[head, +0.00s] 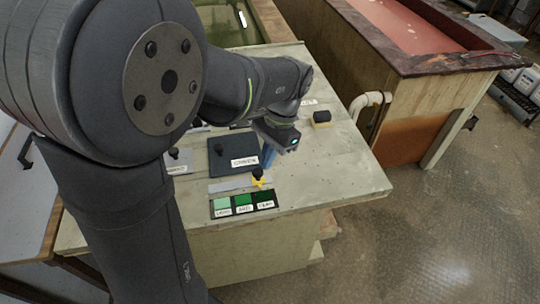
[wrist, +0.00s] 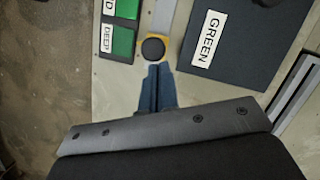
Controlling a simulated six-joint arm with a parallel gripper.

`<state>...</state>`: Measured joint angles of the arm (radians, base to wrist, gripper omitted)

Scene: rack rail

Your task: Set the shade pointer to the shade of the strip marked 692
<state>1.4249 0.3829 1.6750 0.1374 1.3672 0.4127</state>
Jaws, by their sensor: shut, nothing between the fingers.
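The shade pointer is a yellow slider with a black knob (head: 258,174) on a pale rail (head: 228,185). In the wrist view its knob (wrist: 153,50) stands beside the green patch marked DEEP (wrist: 123,42). A strip of three green patches (head: 243,203), lighter at left and darker at right, lies along the rail. My gripper (head: 268,160) has blue fingers, shut and empty. In the wrist view the fingertips (wrist: 153,68) are close to the knob; I cannot tell whether they touch it. No strip marked 692 is visible.
A dark lid-like plate (head: 222,163) with a black knob lies behind the rail; its label reads GREEN in the wrist view (wrist: 262,22). A grey plate (head: 177,163) lies left of it. The bench's right front is clear.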

